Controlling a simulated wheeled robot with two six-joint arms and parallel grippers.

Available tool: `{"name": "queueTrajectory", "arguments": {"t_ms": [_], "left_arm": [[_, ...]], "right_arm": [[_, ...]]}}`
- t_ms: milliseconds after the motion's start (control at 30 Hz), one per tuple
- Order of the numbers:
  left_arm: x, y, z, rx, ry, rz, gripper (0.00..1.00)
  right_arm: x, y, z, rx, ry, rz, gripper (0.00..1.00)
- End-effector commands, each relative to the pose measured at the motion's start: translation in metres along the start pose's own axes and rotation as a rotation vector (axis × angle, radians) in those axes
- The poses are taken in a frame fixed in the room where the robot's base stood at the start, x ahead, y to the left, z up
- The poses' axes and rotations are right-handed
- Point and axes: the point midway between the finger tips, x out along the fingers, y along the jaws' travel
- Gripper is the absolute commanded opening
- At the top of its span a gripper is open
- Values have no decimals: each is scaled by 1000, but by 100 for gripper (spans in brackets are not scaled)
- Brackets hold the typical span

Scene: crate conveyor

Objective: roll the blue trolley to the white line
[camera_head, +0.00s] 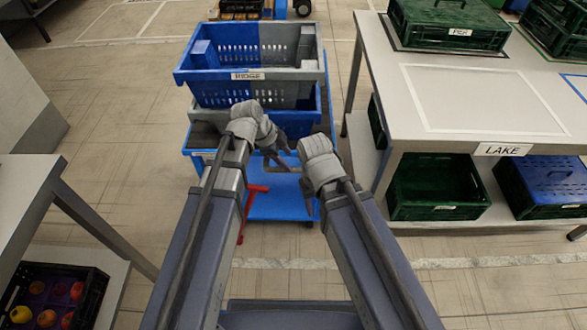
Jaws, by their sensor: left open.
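The blue trolley (262,204) stands on the floor ahead of me, its flat deck partly hidden by my arms. Stacked blue and grey crates (222,75) sit on it, the upper one labelled RIDGE. My left gripper (277,163) is open, over the near part of the trolley; I cannot tell whether it touches it. A worn white line (450,263) crosses the floor on the near side of the trolley. A red bar (250,208) shows at the trolley's near left.
A white table (448,60) labelled LAKE stands close at the right, with green crates (447,27) on top and more crates on its lower shelf. A table (25,185) at the lower left has a black crate of fruit (95,290) below. Floor left of the trolley is clear.

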Motion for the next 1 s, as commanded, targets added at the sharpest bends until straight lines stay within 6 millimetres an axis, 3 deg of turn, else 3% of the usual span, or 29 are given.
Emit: {"name": "queueTrajectory", "arguments": {"t_ms": [33, 400, 767, 1000], "left_arm": [[12, 0, 2, 1, 0, 0, 57], [57, 0, 2, 0, 0, 0, 57], [60, 0, 0, -1, 0, 0, 57], [60, 0, 0, -1, 0, 0, 31]], "right_arm": [[11, -1, -1, 0, 0, 0, 50], [52, -4, -3, 0, 0, 2, 50], [54, -4, -3, -1, 0, 3, 50], [54, -4, -3, -1, 0, 3, 50]]}}
